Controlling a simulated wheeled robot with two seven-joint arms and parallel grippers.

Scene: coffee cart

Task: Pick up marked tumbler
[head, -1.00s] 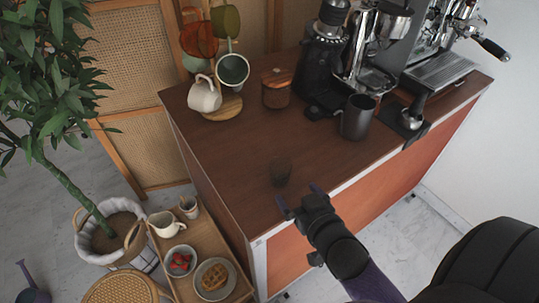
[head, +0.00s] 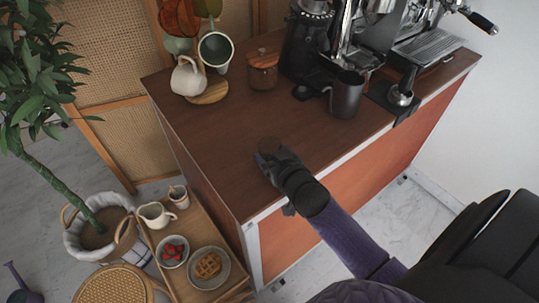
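A small dark brown tumbler (head: 269,144) stands on the brown counter near its front edge. I see only its upper part, and no mark on it can be made out. My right gripper (head: 267,157) is at the tumbler, reaching in from the front edge. Its wrist and fingers hide the tumbler's lower part. One finger shows at the tumbler's left; whether the fingers are apart from it or closed on it cannot be seen. My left gripper is not in view.
On the counter (head: 215,135) stand a dark grey mug (head: 346,95), a lidded wooden-topped jar (head: 262,72), a mug tree with a cream mug (head: 187,78), and a coffee machine with grinder at the back. A low wooden cart (head: 205,232) with dishes stands left. The counter's left middle is clear.

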